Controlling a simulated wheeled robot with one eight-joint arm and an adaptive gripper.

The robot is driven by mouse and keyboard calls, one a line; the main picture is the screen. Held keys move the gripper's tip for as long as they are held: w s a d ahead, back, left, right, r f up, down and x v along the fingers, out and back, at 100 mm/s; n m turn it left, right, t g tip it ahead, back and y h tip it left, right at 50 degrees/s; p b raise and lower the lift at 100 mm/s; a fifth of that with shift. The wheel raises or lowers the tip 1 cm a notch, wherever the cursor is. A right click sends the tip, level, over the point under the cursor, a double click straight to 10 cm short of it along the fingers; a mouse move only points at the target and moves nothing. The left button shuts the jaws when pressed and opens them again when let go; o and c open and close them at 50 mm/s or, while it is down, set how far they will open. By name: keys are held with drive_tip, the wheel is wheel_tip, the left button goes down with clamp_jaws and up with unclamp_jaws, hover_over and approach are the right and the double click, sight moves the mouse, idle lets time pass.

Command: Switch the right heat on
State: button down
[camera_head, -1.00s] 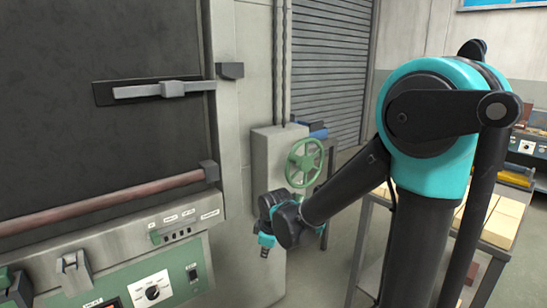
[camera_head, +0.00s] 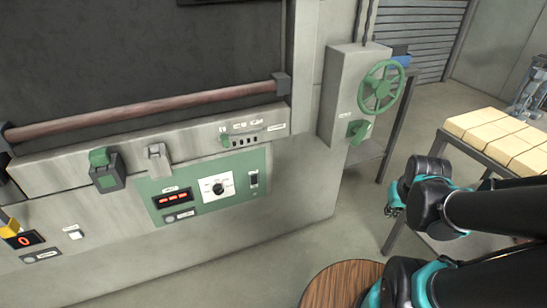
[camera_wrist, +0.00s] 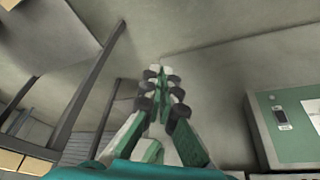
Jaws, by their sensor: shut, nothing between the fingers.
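The green control panel (camera_head: 222,205) is on the front of the large grey machine. It holds a dial on a white plate (camera_head: 217,188), a lit red display (camera_head: 173,198) and a small dark switch (camera_head: 254,179) at its right end. The labels are too small to read, so I cannot tell which control is the right heat. In the wrist view the panel (camera_wrist: 271,146) and the switch (camera_wrist: 281,117) show at the right edge. My gripper (camera_head: 391,211) is to the right of the panel, well apart from it. In the wrist view my gripper (camera_wrist: 163,73) is shut and empty.
A green handwheel (camera_head: 381,87) and a green lever (camera_head: 358,131) are on a grey box right of the panel. A round wooden top (camera_head: 335,287) stands at the bottom. A table with pale blocks (camera_head: 500,130) is at the right.

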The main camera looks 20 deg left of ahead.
drive_tip(key=w+a+r+n, duration=0.2)
drive_tip(key=w+a+n, duration=0.5)
drive_tip(key=a, duration=0.2)
drive_tip(key=n+g+y, duration=0.1)
drive_tip(key=n+y, duration=0.1)
drive_tip(key=n, duration=1.6)
approach(256, 182)
drive_tip(key=s+d+r, duration=0.3)
drive_tip(key=s+d, duration=0.1)
drive_tip(key=s, duration=0.1)
drive_tip(key=shift+w+a+f, duration=0.8)
drive_tip(key=shift+w+f, duration=0.15)
drive_tip(key=shift+f, duration=0.75)
drive_tip(key=shift+w+a+f, duration=0.85)
drive_tip(key=shift+w+f, duration=0.1)
drive_tip(key=shift+f, duration=0.75)
drive_tip(key=shift+w+a+f, duration=0.8)
drive_tip(key=shift+w+f, duration=0.15)
drive_tip(key=shift+f, duration=0.75)
